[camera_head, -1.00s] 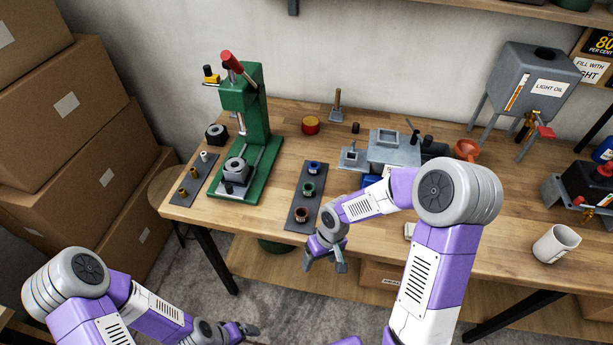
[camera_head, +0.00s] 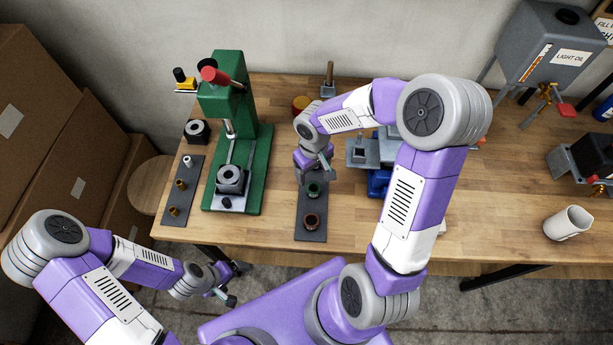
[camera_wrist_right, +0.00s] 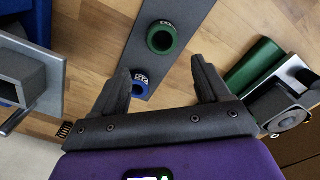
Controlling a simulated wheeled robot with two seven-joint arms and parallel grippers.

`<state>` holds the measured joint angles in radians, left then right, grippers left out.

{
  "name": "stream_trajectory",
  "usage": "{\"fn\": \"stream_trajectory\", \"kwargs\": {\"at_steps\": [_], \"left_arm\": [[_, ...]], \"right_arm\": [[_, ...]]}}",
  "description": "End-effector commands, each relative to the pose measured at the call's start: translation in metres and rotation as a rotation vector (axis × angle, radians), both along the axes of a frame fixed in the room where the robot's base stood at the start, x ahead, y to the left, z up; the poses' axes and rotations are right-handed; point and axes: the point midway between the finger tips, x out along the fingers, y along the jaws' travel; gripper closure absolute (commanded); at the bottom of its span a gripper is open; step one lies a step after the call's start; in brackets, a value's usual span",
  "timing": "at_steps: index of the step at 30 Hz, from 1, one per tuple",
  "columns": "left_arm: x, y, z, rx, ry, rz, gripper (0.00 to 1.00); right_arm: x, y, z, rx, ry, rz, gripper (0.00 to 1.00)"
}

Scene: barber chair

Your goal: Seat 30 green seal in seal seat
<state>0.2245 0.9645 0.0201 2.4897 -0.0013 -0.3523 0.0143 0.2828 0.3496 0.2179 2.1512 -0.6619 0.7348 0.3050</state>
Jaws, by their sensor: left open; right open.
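The green seal (camera_head: 314,189) stands on a dark strip (camera_head: 310,236), behind a reddish-brown ring (camera_head: 311,221). My right gripper (camera_head: 318,178) is open above the strip's far part. In the right wrist view the green seal (camera_wrist_right: 162,38) lies just beyond the gap between the open fingertips (camera_wrist_right: 162,68), with nothing held. A blue ring (camera_wrist_right: 140,83) is near the left finger; the arm hides it in the head view. A grey block with a round opening (camera_head: 230,178) sits on the green press; I cannot tell if it is the seal seat. My left gripper (camera_head: 237,283) is open and empty in front of the table.
The green press (camera_head: 257,165) stands left of the strip. Another dark strip (camera_head: 172,222) with small bushings lies farther left. A grey fixture (camera_head: 358,152) with blue parts is close to the right of my right gripper.

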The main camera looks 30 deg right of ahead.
Motion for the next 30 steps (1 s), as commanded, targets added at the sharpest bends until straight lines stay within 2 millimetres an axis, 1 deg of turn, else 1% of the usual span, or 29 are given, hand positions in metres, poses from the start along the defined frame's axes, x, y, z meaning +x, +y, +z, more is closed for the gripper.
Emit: {"fn": "stream_trajectory", "kwargs": {"at_steps": [1, 5, 9, 12, 16, 22, 23, 30], "left_arm": [[-0.001, 0.000, -0.002, 0.000, 0.002, 0.000, 0.07], [-0.001, 0.000, -0.005, -0.001, 0.003, 0.000, 0.07], [-0.001, 0.000, -0.009, 0.000, 0.002, 0.000, 0.07], [-0.001, 0.000, -0.011, 0.000, 0.001, 0.001, 0.07], [-0.001, 0.000, -0.012, 0.000, 0.001, 0.001, 0.07], [-0.001, 0.000, -0.012, 0.000, 0.001, 0.000, 0.07], [-0.001, 0.000, -0.012, 0.000, 0.001, 0.000, 0.07], [-0.001, 0.000, -0.012, 0.000, 0.001, 0.000, 0.07]], "right_arm": [[-0.001, 0.000, -0.008, 0.000, 0.004, -0.001, 0.24], [-0.003, 0.001, -0.023, 0.001, 0.004, 0.000, 0.24], [-0.007, 0.005, -0.045, 0.003, 0.005, 0.001, 0.24], [-0.007, 0.004, -0.058, 0.003, 0.002, 0.000, 0.24], [-0.007, 0.004, -0.065, 0.002, 0.001, -0.001, 0.24], [-0.006, 0.004, -0.065, 0.002, 0.000, -0.001, 0.24], [-0.006, 0.004, -0.064, 0.002, 0.000, -0.001, 0.28], [-0.006, 0.004, -0.064, 0.002, 0.000, -0.001, 0.64]]}}
